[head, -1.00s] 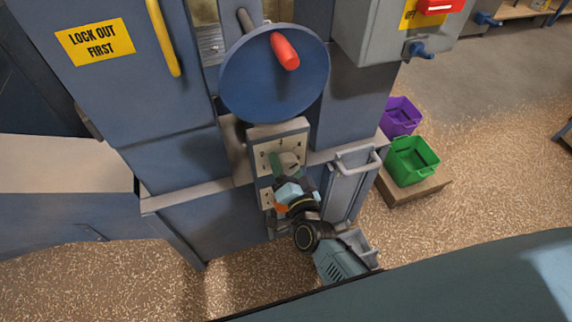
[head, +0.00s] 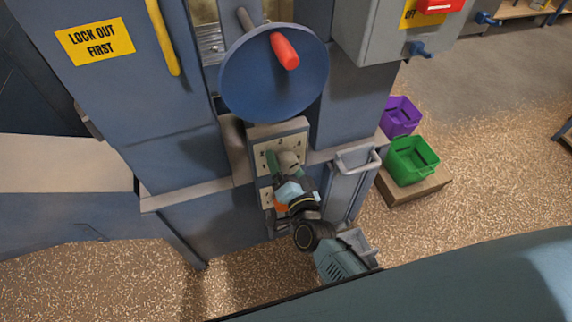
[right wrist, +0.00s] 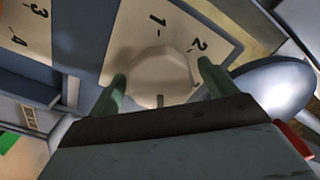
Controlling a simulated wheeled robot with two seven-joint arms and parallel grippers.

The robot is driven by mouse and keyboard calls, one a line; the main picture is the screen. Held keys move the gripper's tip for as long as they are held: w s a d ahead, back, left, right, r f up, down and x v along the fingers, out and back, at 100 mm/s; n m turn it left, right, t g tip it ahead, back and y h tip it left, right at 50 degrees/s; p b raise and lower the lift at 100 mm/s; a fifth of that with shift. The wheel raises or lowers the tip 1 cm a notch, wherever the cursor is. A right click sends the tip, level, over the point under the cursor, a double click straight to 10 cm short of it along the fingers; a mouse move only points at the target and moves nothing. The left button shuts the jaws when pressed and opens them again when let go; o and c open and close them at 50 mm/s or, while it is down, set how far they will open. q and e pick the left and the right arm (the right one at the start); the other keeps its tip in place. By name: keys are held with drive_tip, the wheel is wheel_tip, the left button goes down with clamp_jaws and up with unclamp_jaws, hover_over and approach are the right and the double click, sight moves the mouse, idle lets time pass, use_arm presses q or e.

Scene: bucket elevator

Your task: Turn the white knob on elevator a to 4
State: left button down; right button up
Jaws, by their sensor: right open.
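The white knob (head: 289,158) sits on the upper pale dial plate (head: 297,129) of the elevator, below the blue wheel. In the right wrist view the knob (right wrist: 152,68) is a rounded off-white shape, with the numerals 1 and 2 on the plate beyond it. A small dark mark shows on its near side. My right gripper (head: 281,164) is at the knob. In the wrist view its green fingers (right wrist: 163,84) are open, one on each side of the knob; I cannot tell whether they touch it. My left gripper is not in view.
A blue wheel (head: 250,85) with a red handle (head: 285,51) is just above the plate. Green (head: 412,160) and purple (head: 399,116) crates stand farther right.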

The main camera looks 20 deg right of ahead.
drive_tip(key=shift+s, duration=0.5)
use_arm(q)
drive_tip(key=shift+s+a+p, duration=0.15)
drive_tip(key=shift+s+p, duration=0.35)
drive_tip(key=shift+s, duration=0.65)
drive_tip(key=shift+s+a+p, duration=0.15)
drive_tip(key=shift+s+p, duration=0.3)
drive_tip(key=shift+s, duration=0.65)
use_arm(e)
drive_tip(key=s, duration=1.2)
drive_tip(key=shift+s+d, duration=0.2)
drive_tip(key=shift+d, duration=0.05)
